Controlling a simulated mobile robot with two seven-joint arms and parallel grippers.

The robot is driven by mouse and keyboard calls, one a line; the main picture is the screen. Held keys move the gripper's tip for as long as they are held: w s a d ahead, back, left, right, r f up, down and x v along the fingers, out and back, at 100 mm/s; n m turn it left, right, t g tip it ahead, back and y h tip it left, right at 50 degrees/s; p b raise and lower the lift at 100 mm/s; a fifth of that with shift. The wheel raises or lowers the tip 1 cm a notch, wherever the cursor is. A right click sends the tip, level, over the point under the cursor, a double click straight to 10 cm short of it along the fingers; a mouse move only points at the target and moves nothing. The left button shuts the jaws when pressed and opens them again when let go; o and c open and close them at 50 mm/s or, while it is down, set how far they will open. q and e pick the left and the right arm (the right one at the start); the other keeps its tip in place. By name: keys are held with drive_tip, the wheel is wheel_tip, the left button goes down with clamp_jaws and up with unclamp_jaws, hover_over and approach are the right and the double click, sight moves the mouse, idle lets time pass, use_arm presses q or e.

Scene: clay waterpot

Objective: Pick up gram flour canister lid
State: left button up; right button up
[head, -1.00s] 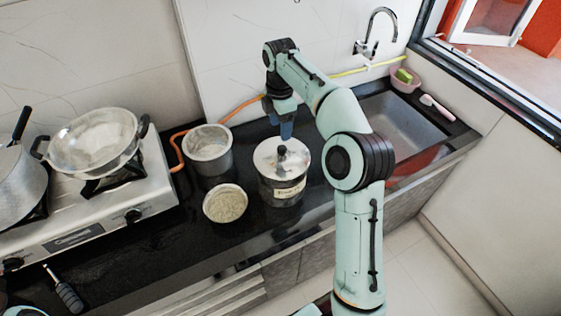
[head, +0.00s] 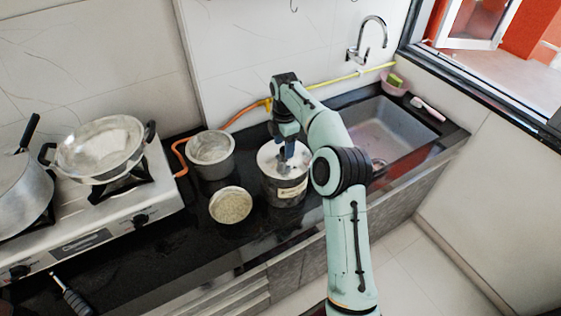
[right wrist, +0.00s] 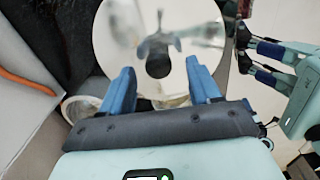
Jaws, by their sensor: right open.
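The steel gram flour canister (head: 285,190) stands on the dark counter. Its shiny round lid (head: 268,156) is on top. In the right wrist view the lid (right wrist: 115,40) fills the upper middle, with its dark knob (right wrist: 158,62) at the centre. My right gripper (head: 287,152) is low over the lid, with its fingers pointing down. In the wrist view its two blue fingers (right wrist: 160,67) are spread, one on each side of the knob; contact cannot be told. My left gripper (right wrist: 257,60) shows at the right edge there, its fingers apart and empty.
A steel pot (head: 212,172) and a bowl of pale grain or flour (head: 231,206) stand left of the canister. The stove (head: 110,225) carries a pan (head: 100,150) and another pot (head: 20,190). The sink (head: 385,125) lies to the right. An orange hose (head: 245,112) runs behind.

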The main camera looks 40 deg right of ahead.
drive_tip(key=shift+d+f, duration=0.1)
drive_tip(key=shift+f, duration=0.4)
clamp_jaws()
drive_tip(key=shift+r, duration=0.15)
wheel_tip(320, 180, up, 10)
drive_tip(key=shift+f, duration=0.25)
idle(0.3)
